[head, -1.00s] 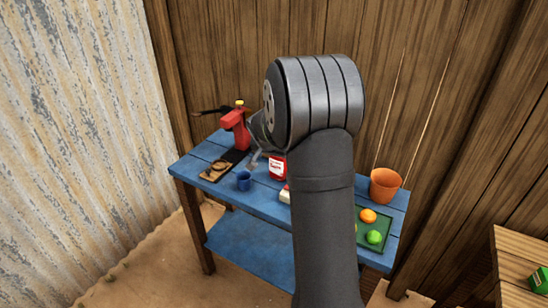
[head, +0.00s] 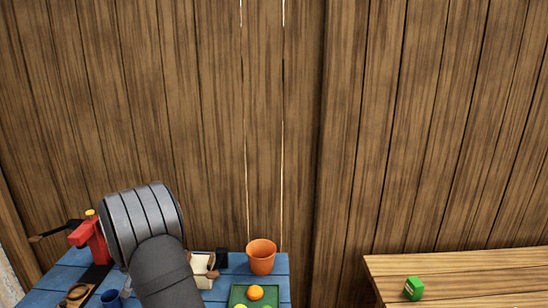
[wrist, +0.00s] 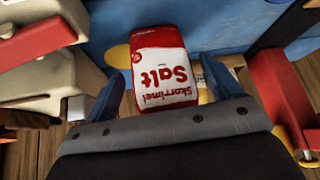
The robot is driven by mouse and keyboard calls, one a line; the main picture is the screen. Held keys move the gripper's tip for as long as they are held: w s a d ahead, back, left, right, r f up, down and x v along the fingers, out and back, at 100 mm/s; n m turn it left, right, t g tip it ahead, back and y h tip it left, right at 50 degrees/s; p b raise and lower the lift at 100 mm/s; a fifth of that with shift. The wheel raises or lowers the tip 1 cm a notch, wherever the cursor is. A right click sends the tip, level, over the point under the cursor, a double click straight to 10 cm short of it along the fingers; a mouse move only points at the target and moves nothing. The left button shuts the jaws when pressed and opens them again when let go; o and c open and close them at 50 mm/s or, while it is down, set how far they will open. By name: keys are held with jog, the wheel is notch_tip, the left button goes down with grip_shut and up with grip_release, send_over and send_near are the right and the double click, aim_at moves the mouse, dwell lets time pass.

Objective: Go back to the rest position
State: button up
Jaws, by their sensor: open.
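A red and white salt bag (wrist: 162,72) shows upside down in the wrist view, its printed label facing the camera. My gripper (wrist: 163,80) is open, with one finger on each side of the bag. I cannot tell whether the fingers touch it. In the head view my arm's dark links cover the gripper and the salt bag.
A wooden bench (head: 460,268) with a green box (head: 413,288) is at right. A plank wall stands behind.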

jog(key=shift+x, duration=0.9)
jog(key=shift+r, duration=1.3)
jog(key=shift+f, duration=0.1)
